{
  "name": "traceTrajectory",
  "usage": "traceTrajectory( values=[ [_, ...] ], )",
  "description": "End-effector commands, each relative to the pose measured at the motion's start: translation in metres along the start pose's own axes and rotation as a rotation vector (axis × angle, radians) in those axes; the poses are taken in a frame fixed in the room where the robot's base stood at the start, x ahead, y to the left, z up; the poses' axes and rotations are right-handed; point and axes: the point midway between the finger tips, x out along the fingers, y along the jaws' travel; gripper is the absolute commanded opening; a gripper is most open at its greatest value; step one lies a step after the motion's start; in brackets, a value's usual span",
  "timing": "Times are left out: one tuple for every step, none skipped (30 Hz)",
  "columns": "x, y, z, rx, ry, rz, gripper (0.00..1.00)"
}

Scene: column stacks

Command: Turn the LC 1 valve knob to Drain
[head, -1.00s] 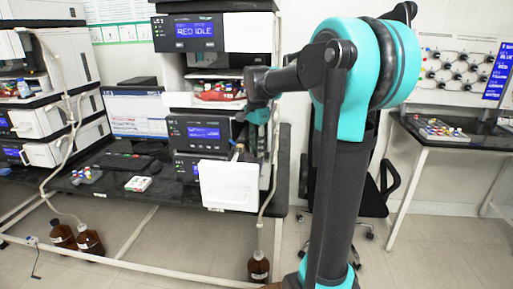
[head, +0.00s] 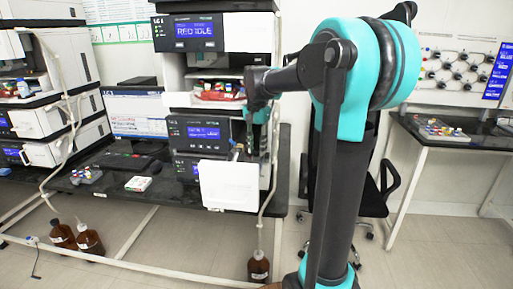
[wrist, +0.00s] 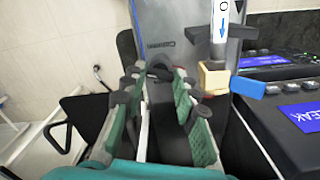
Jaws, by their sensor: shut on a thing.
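My gripper (wrist: 158,82) has its two green-padded fingers closed around a dark knob (wrist: 159,69) on a grey panel face (wrist: 178,45) in the wrist view. The fingertips cover the knob's sides, and I cannot read which mark it points to. In the head view my gripper (head: 258,116) is at the right side of the LC 1 column stack (head: 203,131), and the knob is hidden there. To the right of the knob in the wrist view are a white strip with a blue arrow (wrist: 221,30), a tan block (wrist: 214,78) and a blue tag (wrist: 249,87).
A white open panel (head: 229,186) sticks out at the stack's front, close below my gripper. A tube (head: 266,205) hangs down to a brown bottle (head: 258,267) on the floor. A black chair (head: 380,190) stands behind my arm. A small box (head: 138,184) lies on the bench.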

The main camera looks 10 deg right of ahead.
Motion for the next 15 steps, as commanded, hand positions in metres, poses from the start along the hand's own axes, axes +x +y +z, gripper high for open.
traceTrajectory(
  values=[
    [-0.0002,-0.0001,0.0000,-0.042,0.000,0.000,0.00],
    [-0.0002,-0.0001,0.0000,-0.070,0.000,0.000,0.00],
    [-0.0002,-0.0001,0.0000,-0.109,0.000,0.000,0.00],
    [-0.0002,-0.0001,0.0000,-0.137,0.000,0.000,0.00],
    [-0.0002,-0.0001,0.0000,-0.166,0.000,0.000,0.00],
    [-0.0002,-0.0001,0.0000,-0.204,0.000,0.000,0.00],
    [-0.0002,-0.0001,0.0000,-0.233,0.000,0.000,0.00],
    [-0.0002,-0.0001,0.0000,-0.261,0.000,0.000,0.00],
    [-0.0002,-0.0001,0.0000,-0.299,0.000,0.000,0.00],
    [-0.0002,-0.0001,0.0000,-0.328,0.000,0.000,0.00],
    [-0.0002,-0.0001,-0.0001,-0.356,0.000,0.000,0.00],
    [-0.0002,-0.0001,-0.0001,-0.394,0.000,0.000,0.00],
    [-0.0002,-0.0001,0.0000,-0.423,0.000,0.000,0.00],
    [-0.0002,-0.0001,0.0000,-0.451,0.000,0.000,0.00],
    [-0.0002,-0.0001,0.0000,-0.489,0.000,0.000,0.00]
  ],
)
